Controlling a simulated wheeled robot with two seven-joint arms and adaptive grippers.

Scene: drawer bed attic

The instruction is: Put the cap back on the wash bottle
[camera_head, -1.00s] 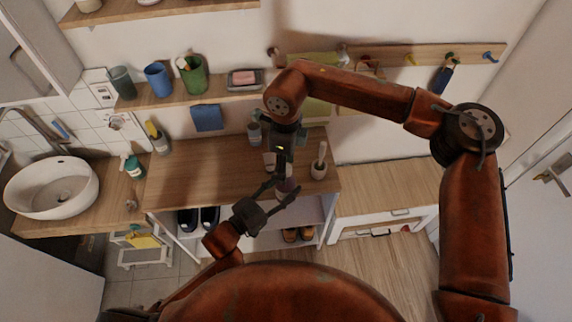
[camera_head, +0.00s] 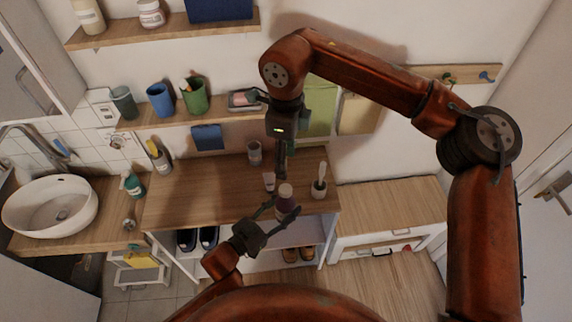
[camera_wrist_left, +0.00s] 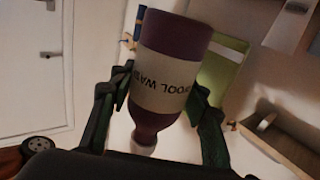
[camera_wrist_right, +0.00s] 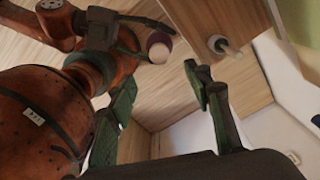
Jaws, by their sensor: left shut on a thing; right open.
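The wash bottle (camera_head: 286,194) is purple with a pale label, and my left gripper (camera_head: 273,211) is shut around it near the table's front edge. The left wrist view shows the bottle (camera_wrist_left: 172,72) between both fingers, its label upside down and a pale narrow end (camera_wrist_left: 146,139) at the bottom. My right gripper (camera_head: 283,160) is open and empty, a little above and behind the bottle. The right wrist view shows the bottle (camera_wrist_right: 160,40) beyond its fingers. A small pale pink object (camera_head: 269,182) is beside the bottle; I cannot tell if it is the cap.
A cup with a white-handled brush (camera_head: 319,188) stands right of the bottle. A clear tumbler (camera_head: 254,153) stands behind. The left part of the wooden table (camera_head: 195,200) is clear. A wall shelf (camera_head: 220,112) with cups and a soap dish is close to my right arm.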

